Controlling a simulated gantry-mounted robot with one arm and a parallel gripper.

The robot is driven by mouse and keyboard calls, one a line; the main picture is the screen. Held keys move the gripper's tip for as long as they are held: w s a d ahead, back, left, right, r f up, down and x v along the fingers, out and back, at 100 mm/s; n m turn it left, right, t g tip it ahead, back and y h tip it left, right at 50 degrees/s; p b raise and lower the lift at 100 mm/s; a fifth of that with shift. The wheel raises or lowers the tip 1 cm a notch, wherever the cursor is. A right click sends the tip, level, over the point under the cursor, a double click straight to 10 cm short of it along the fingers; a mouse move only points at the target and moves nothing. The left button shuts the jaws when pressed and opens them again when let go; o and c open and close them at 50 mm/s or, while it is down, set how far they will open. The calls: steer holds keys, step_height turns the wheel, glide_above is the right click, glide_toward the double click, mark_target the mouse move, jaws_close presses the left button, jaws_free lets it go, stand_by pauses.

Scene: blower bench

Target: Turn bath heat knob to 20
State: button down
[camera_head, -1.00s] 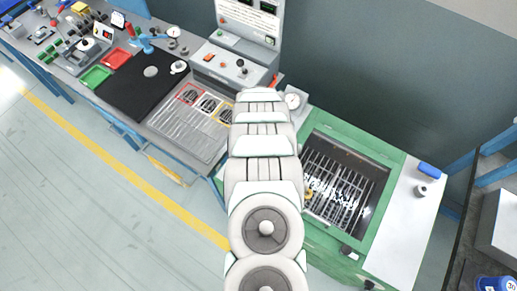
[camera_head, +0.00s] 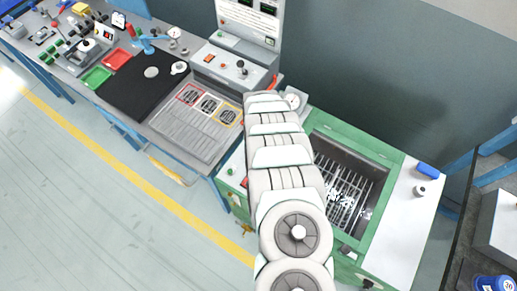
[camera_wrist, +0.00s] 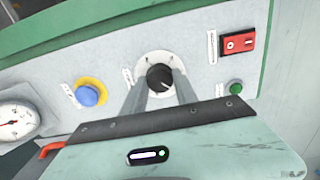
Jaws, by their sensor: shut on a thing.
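The bath heat knob (camera_wrist: 159,76) is black with a pale mark and sits on a round white dial plate (camera_wrist: 143,62) in the wrist view. The dial's numbers are too small to read, so I cannot tell the setting. My gripper (camera_wrist: 160,83) has its two grey fingers on either side of the knob and is shut on it. In the head view my arm hides the knob and the gripper. The green bath (camera_head: 393,173) stands to the right of my arm, with a rack inside its open basin.
Around the knob are a blue button on a yellow ring (camera_wrist: 90,94), a red switch (camera_wrist: 236,42), a green button (camera_wrist: 235,88) and a round gauge (camera_wrist: 14,121). A red lever (camera_wrist: 55,149) sticks out near the gauge. A bench with trays (camera_head: 97,77) is at left.

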stand_by(0.5)
steer(key=c, duration=0.9)
jaws_free()
steer(key=shift+c, duration=0.2)
step_height(320, 180, up, 11)
